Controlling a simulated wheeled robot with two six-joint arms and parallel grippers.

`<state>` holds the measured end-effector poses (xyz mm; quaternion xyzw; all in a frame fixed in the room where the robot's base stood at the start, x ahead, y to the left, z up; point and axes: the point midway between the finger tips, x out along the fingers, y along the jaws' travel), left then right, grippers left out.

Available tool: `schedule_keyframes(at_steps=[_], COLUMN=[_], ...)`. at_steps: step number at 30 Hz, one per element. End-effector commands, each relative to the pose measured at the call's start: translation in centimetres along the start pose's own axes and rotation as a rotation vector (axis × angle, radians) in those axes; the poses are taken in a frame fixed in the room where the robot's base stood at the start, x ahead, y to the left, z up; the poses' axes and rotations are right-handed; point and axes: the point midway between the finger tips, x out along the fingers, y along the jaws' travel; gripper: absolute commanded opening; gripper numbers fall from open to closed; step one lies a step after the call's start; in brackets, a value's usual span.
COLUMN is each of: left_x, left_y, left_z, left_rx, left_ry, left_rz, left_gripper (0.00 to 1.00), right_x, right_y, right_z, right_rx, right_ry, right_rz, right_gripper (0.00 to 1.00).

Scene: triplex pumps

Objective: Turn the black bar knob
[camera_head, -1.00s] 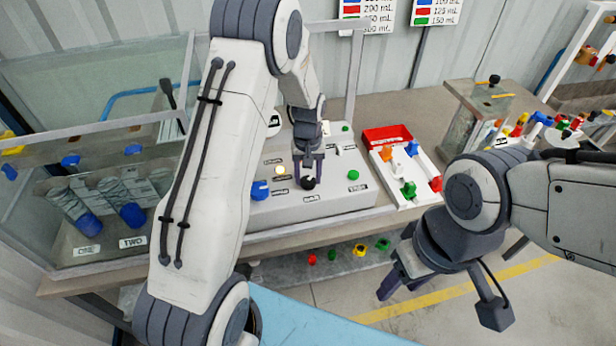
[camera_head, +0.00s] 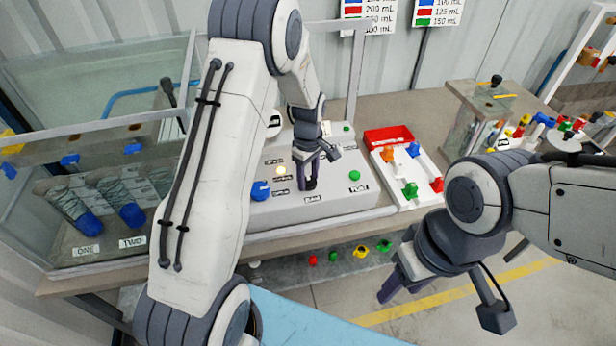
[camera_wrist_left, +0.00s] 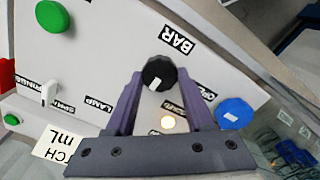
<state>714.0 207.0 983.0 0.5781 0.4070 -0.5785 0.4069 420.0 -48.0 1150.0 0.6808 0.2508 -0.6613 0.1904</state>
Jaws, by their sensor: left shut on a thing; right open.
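The black bar knob (camera_wrist_left: 159,73) is on the sloped top of a grey control panel (camera_head: 335,203), near the label BAR. In the left wrist view it sits between the fingers of my left gripper (camera_wrist_left: 159,80), with a white mark on its face toward the gripper. In the head view the left gripper (camera_head: 310,186) reaches down onto it and mostly hides it. The left gripper is shut on the knob. My right gripper (camera_head: 398,282) is open and empty, out in front of the bench at the right.
On the panel are a blue knob (camera_head: 260,190), a lit lamp (camera_head: 280,171) and a green button (camera_head: 354,175). A white and red tray (camera_head: 408,173) with coloured parts stands right of the panel. A glass tank (camera_head: 110,160) stands at the left.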

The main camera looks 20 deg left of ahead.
Motion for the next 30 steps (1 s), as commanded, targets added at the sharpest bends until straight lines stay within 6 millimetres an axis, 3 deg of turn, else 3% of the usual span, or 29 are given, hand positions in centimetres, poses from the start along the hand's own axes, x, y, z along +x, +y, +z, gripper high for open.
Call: schedule_keyframes(at_steps=[20,21,22,30], left_x=[-0.14,-0.14,-0.14,-0.05], left_y=[0.07,0.07,0.07,0.02], left_z=[-0.06,-0.06,-0.06,-0.02], left_rx=[-0.06,-0.06,-0.06,-0.057], left_ry=[0.001,0.001,0.001,0.0], left_rz=[0.003,0.003,0.003,0.001], left_gripper=[0.0,0.69,0.8,0.84], right_x=[0.01,0.01,0.01,0.03], right_y=[0.0,0.0,0.0,0.0], right_z=[0.0,0.0,0.0,0.0], right_rx=[0.0,0.0,0.0,0.0], right_ry=[0.0,0.0,0.0,0.0], right_rz=[0.0,0.0,0.0,0.0], right_gripper=[0.5,0.5,0.5,0.5])
